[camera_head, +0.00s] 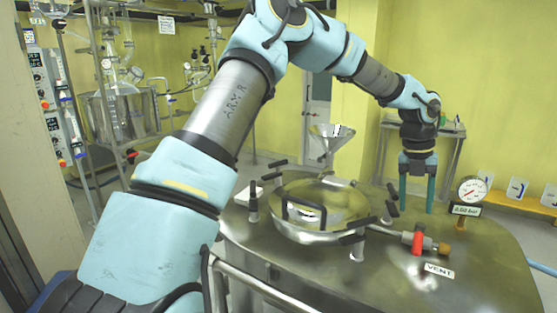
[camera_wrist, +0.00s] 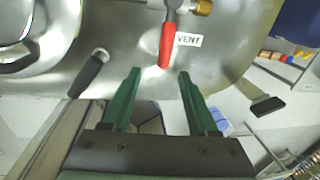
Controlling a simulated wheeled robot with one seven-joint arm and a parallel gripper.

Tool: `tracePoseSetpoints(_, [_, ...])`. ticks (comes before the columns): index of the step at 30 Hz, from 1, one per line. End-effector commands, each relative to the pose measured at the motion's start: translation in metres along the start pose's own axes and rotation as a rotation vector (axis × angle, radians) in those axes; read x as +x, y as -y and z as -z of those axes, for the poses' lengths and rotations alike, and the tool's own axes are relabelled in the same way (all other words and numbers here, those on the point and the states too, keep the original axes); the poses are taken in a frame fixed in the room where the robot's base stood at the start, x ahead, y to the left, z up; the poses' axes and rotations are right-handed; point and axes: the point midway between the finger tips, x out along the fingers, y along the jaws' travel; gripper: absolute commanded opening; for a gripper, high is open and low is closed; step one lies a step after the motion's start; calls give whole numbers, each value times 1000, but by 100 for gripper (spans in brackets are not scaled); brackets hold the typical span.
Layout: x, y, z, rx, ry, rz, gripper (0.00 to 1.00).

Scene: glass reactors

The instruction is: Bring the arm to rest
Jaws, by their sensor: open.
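My arm arches up from the lower left of the head view and over to the right. My gripper (camera_head: 417,190) points down at the right, above or beside the back part of the steel reactor lid (camera_head: 450,285). In the wrist view my gripper (camera_wrist: 158,95) shows two green fingers spread apart with nothing between them. The red vent valve handle (camera_wrist: 167,45) lies beyond the fingertips, by the VENT label (camera_wrist: 188,39). The red handle also shows in the head view (camera_head: 417,243). I see no contact between the fingers and anything.
A round steel hatch (camera_head: 318,210) with black clamp handles sits on the lid, with a funnel (camera_head: 332,132) behind it. A pressure gauge (camera_head: 471,190) stands right of my gripper. A metal rail (camera_head: 255,285) runs along the front. Glassware and a steel vessel (camera_head: 120,115) stand at the back left.

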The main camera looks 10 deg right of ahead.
Motion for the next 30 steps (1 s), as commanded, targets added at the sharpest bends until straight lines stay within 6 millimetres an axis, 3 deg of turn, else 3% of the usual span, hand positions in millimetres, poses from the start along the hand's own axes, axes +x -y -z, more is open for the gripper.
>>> tracePoseSetpoints(5, [-3, -60, 19, -397, 20, -53, 60])
tracePoseSetpoints(11, [-10, -159, 63, -1124, 83, -98, 60])
tracePoseSetpoints(18, [-28, -266, 141, -2065, 196, -64, 60])
tracePoseSetpoints(21, [-35, -302, 180, -2472, 248, -8, 60])
tracePoseSetpoints(26, [-43, -342, 243, -3073, 310, 131, 60])
tracePoseSetpoints(27, [-44, -348, 256, 3046, -303, -163, 60])
tracePoseSetpoints(30, [-45, -358, 281, 2797, -267, -211, 60])
